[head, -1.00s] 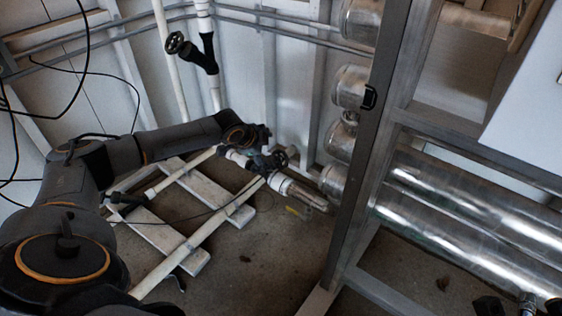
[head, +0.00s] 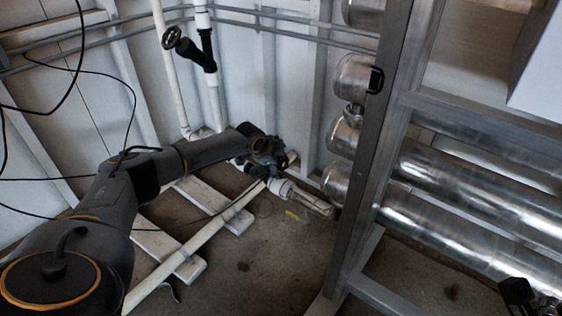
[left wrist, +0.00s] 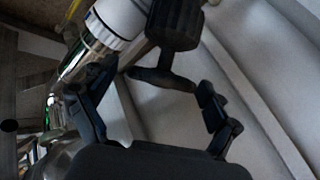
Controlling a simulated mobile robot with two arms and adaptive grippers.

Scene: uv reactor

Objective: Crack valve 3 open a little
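A valve with a dark handle sits at the end of the low white pipe run by the back wall. In the left wrist view its dark handle (left wrist: 165,78) and thick black body (left wrist: 176,22) show, with the handle between my fingers. In the head view my left gripper (head: 275,163) is at this valve and hides most of it. In the left wrist view my left gripper (left wrist: 155,84) is open, fingers on either side of the handle, with no clear contact. No valve number is readable.
A metal frame post (head: 378,150) and large shiny cylinders (head: 470,195) stand to the right. A clear-ended fitting (head: 310,201) is beside the gripper. White pipes (head: 195,245) lie low.

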